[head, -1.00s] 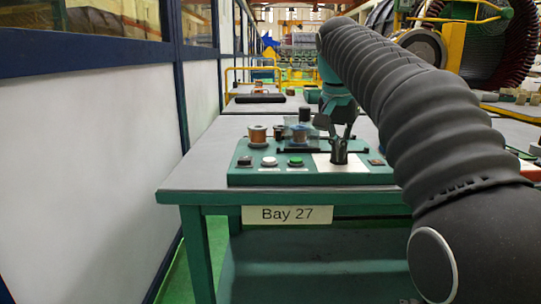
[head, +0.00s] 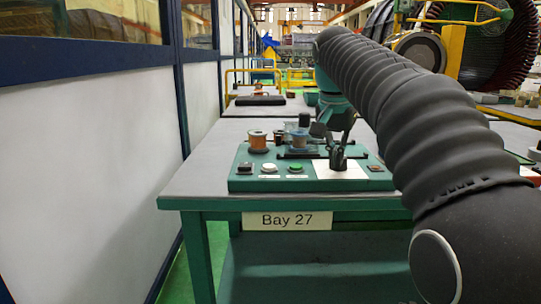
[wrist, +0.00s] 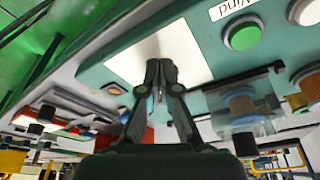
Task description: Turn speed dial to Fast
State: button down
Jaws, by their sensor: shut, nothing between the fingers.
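The green control panel (head: 236,181) lies on the bench and carries a white plate (head: 347,174) on its right half. My gripper (head: 338,152) points down at this plate, its dark fingertips just over or on it. In the wrist view my gripper (wrist: 160,68) has its fingertips together in front of the white plate (wrist: 192,48), with nothing seen between them. I cannot make out the speed dial or its marks; the dark shape at the fingertips in the head view could hide it.
Left of the plate are a green button (head: 296,168), a white button (head: 268,168) and a black switch (head: 245,167). A copper spool (head: 258,141) stands behind them. A clear guard over a spool (wrist: 240,108) is close to my gripper. The bench's left side is bare.

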jog(key=shift+w+a, duration=0.1)
jog(key=shift+a, duration=0.05)
jog(key=shift+s+a, duration=0.2)
jog(key=shift+s, duration=0.15)
jog(key=v, duration=0.4)
jog(key=w+v, duration=0.1)
jog(key=shift+d+r, duration=0.3)
jog(key=shift+r, duration=0.25)
jog(key=s+d+f+n+t, duration=0.1)
jog(key=s+f+n, duration=0.2)
jog(key=s+f, duration=1)
jog(key=s+d+f+n+t+y, duration=0.1)
jog(key=s+f+n+t, duration=0.1)
jog(key=s+f, duration=1.1)
jog(key=shift+s+d+f+n, duration=0.2)
jog(key=shift+s+f+n, duration=0.1)
jog(key=shift+f+n, duration=0.3)
